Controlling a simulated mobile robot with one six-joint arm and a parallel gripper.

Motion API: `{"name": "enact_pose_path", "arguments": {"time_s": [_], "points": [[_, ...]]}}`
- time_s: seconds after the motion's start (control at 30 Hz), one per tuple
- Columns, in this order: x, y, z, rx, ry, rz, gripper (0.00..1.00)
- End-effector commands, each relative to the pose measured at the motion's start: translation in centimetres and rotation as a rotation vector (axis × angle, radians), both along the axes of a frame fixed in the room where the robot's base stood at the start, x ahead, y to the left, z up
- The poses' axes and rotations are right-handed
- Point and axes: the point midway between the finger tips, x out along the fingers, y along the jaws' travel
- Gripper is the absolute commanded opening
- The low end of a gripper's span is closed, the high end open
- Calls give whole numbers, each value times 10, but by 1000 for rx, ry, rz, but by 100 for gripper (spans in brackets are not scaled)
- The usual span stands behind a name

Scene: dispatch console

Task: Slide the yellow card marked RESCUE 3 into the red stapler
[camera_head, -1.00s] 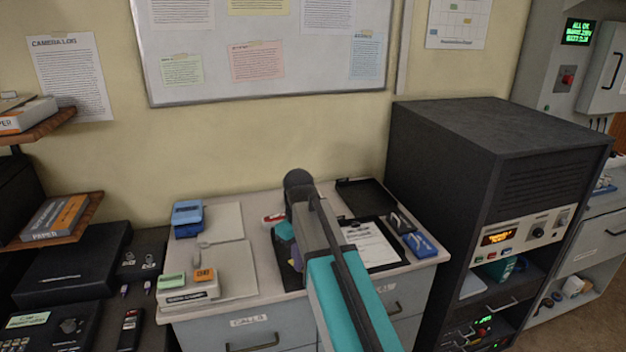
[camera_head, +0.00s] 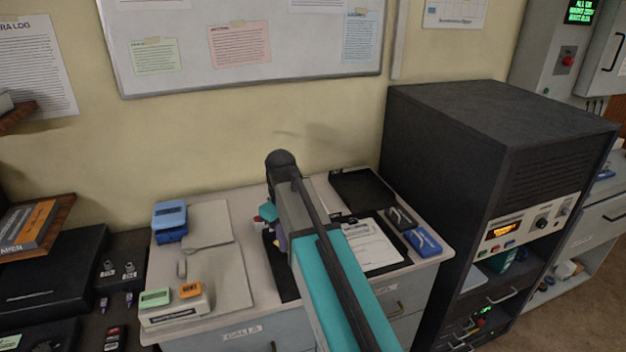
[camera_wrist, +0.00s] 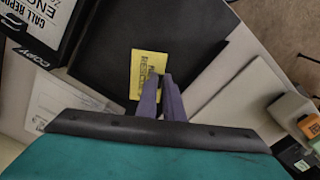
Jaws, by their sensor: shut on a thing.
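The yellow card (camera_wrist: 146,72), with dark lettering partly readable as RESCUE, is in the wrist view. My gripper (camera_wrist: 162,82) is shut on its edge with purple fingers, which cover part of the lettering. The card shows above a black mat; I cannot tell its exact height. In the head view my gripper (camera_head: 281,243) is mostly hidden by my own teal arm. A small red thing (camera_head: 257,218), perhaps the red stapler, shows just left of my arm on the counter, partly hidden. It does not show clearly in the wrist view.
The black mat (camera_head: 287,287) lies under my arm. A black stapler-like thing (camera_head: 400,217) and a blue one (camera_head: 423,242) lie right of the clipboard (camera_head: 370,245). Blue boxes (camera_head: 170,220) and a labelled tray (camera_head: 174,313) stand left. A dark cabinet (camera_head: 450,150) rises at right.

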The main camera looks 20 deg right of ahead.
Motion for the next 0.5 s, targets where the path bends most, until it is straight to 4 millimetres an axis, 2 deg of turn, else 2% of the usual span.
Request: {"name": "enact_pose_path", "arguments": {"time_s": [0.27, 0.5], "points": [[0, 0, 0, 0, 0, -9, 0], [2, -1, 0, 0, -4, -119, 0]]}}
